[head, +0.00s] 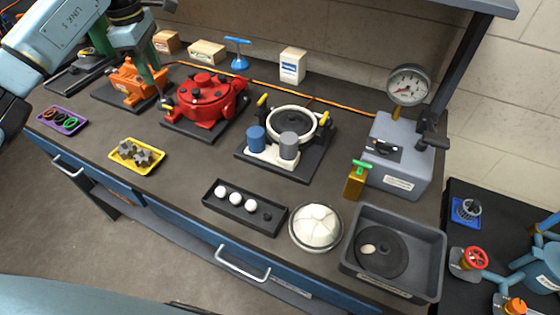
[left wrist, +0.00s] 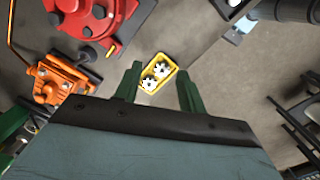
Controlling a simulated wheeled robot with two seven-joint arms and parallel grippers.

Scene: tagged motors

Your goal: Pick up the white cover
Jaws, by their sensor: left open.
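The white cover (head: 317,227) is a round, segmented white dome with a grey rim. It lies on the dark bench near the front edge, between the black tray of white balls and the grey square basin. My left gripper (head: 137,72) is at the back left of the bench, beside the orange motor and far from the cover. In the left wrist view, its green fingers (left wrist: 158,78) are apart with nothing between them. The cover is not in the wrist view. My right gripper is in neither view.
A red motor (head: 205,98) and a white motor (head: 290,124) stand along the bench. A yellow tray (head: 121,163) holds star-shaped parts. The black ball tray (head: 232,222) and grey basin (head: 397,288) flank the cover. A gauge stand (head: 400,160) rises behind.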

